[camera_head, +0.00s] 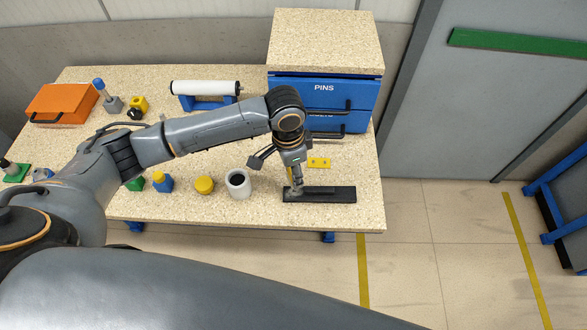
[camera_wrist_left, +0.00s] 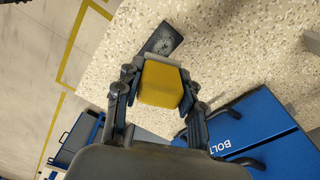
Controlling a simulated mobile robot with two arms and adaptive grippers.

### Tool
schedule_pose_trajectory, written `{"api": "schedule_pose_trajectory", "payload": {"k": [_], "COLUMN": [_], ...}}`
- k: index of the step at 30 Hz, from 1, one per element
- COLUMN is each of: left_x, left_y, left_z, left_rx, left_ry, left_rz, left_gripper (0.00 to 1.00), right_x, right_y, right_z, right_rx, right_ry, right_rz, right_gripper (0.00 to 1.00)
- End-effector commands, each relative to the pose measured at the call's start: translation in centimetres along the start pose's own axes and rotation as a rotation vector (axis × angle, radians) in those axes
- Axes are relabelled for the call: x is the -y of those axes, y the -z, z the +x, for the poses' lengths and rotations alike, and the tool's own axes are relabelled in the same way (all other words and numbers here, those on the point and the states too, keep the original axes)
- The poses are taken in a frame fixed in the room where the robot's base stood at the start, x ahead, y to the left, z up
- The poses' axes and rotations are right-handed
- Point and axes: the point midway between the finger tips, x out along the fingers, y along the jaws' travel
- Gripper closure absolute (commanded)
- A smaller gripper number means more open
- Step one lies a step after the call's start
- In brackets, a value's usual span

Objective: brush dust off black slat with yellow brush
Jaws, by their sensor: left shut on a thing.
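The black slat (camera_head: 335,195) lies flat near the front right edge of the speckled table. A grey dusty patch shows at its left end, and the slat also shows in the left wrist view (camera_wrist_left: 172,41) with grey specks on it. My left gripper (camera_head: 295,182) points down at the left end of the slat. It is shut on the yellow brush (camera_wrist_left: 160,84), whose yellow block sits between the fingers. In the head view the gripper mostly hides the brush. I cannot tell whether its bristles touch the slat. My right gripper is not in view.
A white cup (camera_head: 238,184) and a yellow round piece (camera_head: 204,185) stand left of the slat. A yellow plate (camera_head: 319,162) lies behind it. Blue drawers (camera_head: 318,98) stand at the back right. An orange case (camera_head: 62,102) and a white roller (camera_head: 204,87) stand farther left.

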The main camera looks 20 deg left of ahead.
Motion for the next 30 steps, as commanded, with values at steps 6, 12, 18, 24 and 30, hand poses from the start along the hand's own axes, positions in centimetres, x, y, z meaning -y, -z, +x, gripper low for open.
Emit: {"api": "schedule_pose_trajectory", "payload": {"k": [6, 12, 18, 24, 30], "left_x": [0.0, 0.0, 0.0, 0.0, 0.0], "left_y": [-0.1, 0.0, 0.0, 0.0, 0.0], "left_z": [1.5, 3.8, 5.3, 5.5, 5.5], "left_rx": [0.001, 0.001, 0.0, 0.0, 0.0], "left_ry": [-0.001, -0.001, -0.001, 0.0, 0.0], "left_rz": [-0.001, -0.001, -0.001, -0.001, 0.0], "left_gripper": [0.94, 0.94, 0.94, 0.94, 0.94], "right_x": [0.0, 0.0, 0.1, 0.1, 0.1], "right_y": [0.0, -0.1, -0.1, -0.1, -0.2], "right_z": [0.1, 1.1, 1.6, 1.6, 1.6], "right_rx": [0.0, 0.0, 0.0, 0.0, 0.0], "right_ry": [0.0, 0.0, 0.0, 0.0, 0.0], "right_rz": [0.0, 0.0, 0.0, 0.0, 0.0], "right_gripper": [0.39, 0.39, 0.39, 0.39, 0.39]}}
